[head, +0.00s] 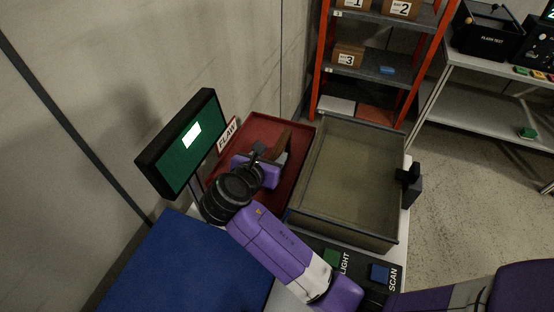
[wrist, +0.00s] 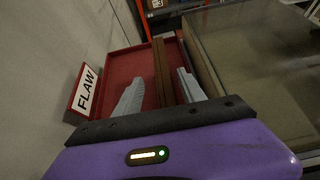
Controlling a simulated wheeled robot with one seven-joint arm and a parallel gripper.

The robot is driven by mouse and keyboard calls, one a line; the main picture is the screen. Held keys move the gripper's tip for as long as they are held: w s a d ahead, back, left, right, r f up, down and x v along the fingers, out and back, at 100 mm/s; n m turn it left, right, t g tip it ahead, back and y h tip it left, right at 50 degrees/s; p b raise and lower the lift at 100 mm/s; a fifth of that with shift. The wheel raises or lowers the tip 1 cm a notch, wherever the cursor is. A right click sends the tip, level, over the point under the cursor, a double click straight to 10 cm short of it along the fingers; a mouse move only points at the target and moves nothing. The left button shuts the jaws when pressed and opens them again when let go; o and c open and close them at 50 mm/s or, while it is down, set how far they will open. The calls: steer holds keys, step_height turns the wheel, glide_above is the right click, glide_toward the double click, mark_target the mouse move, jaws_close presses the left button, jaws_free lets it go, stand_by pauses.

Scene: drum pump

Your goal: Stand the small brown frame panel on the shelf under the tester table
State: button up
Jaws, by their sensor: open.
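The small brown frame panel (head: 284,138) is at the red tray marked FLAW (head: 262,124), and its lower part is hidden behind my gripper in the head view. In the wrist view the panel (wrist: 160,72) shows as a narrow, nearly edge-on strip. My gripper (head: 273,154) is open over the tray. In the wrist view its two grey fingers (wrist: 160,92) stand on either side of the panel, with a gap visible on each side. The tester table (head: 490,62) is at the upper right, with a grey shelf (head: 482,97) under it.
A deep glass-walled bin (head: 350,170) stands right of the tray. A screen (head: 182,145) stands at left. An orange rack (head: 372,70) with numbered boxes is behind. A green item (head: 527,133) lies on the tester table's lower shelf; much of that shelf is clear.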

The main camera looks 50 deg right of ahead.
steer(key=x, duration=0.5)
steer(key=shift+s+d, duration=0.2)
jaws_close()
